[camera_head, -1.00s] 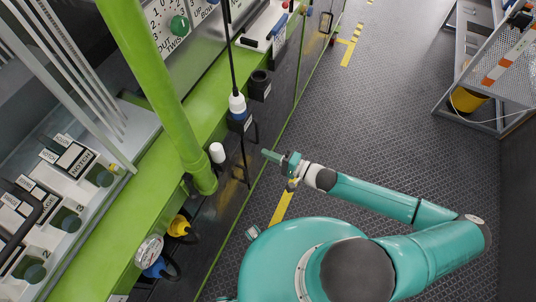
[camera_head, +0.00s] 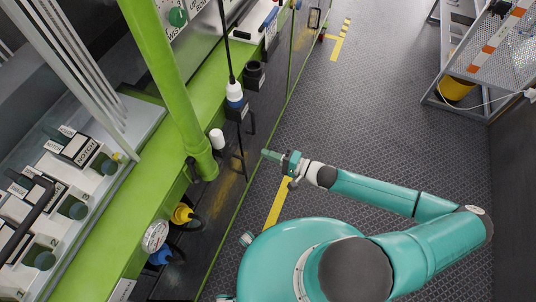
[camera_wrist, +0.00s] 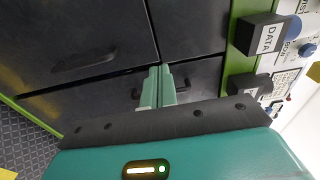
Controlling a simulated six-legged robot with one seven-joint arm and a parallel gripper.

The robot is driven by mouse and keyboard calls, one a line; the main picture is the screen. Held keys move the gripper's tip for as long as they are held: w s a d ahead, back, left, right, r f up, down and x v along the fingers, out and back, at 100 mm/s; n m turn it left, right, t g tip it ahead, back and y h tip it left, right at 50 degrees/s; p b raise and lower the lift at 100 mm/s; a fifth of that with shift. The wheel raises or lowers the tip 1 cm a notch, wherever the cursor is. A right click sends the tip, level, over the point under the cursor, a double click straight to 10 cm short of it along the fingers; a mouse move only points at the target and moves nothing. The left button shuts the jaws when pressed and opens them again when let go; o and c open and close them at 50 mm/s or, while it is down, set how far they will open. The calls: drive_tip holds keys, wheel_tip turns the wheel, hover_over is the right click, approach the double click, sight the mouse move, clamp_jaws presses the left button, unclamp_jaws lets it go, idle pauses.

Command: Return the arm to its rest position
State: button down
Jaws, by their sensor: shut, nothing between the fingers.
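My gripper (camera_head: 268,155) is at the end of my teal arm, which is stretched out to the left over the dark floor (camera_head: 370,90). Its tip points toward the green-framed workbench (camera_head: 222,115) and looks apart from it. In the wrist view my gripper's two pale green fingers (camera_wrist: 157,88) lie together, with nothing between them. Behind them are dark cabinet fronts (camera_wrist: 80,50) with handles.
Yellow (camera_head: 181,213) and blue (camera_head: 160,256) connectors and a gauge (camera_head: 155,236) sit lower on the bench. A metal rack (camera_head: 480,60) stands at the upper right. The middle floor is clear.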

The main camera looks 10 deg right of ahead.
drive_tip(key=shift+s, duration=0.25)
